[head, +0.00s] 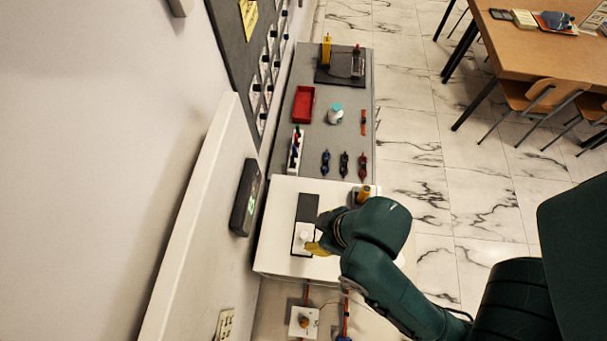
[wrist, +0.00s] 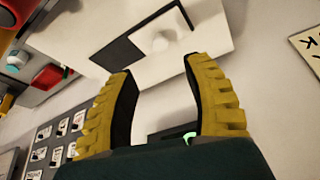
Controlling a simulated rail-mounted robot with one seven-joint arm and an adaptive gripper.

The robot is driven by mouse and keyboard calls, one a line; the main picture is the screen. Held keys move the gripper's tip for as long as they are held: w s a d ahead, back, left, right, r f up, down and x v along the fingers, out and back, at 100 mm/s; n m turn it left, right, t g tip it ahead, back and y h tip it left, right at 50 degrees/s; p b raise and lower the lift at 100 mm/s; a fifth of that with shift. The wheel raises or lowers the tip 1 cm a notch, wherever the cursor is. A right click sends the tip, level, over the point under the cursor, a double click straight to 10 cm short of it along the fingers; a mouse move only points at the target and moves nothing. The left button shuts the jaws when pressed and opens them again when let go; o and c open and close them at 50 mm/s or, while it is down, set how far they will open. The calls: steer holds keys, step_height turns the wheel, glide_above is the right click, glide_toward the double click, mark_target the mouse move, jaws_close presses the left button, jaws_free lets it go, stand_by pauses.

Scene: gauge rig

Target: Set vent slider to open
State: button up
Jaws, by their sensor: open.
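The vent slider is a white block with a raised knob (head: 304,237) on a dark base plate (head: 307,207), set on a white panel (head: 277,212). The block sits at the near end of the plate in the head view, and the far part is bare black. In the wrist view the knob (wrist: 157,42) shows beyond and between my fingertips, with the black plate (wrist: 118,55) to its left. My gripper (head: 318,248) is open and empty, its yellow fingers beside the block. It also shows in the wrist view (wrist: 160,68). I cannot make out any open or closed marking.
A dark display box (head: 244,197) is on the wall side, left of the panel. A brown-topped knob (head: 366,192) stands at the panel's far right. A red tray (head: 303,104), a bottle (head: 335,115) and several small tools (head: 344,163) lie on the grey bench beyond.

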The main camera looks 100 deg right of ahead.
mark_target(304, 236)
steer(key=x, duration=0.9)
steer(key=shift+w+d+f, duration=0.1)
steer(key=shift+w+f, duration=0.05)
steer(key=shift+f, duration=0.15)
jaws_close()
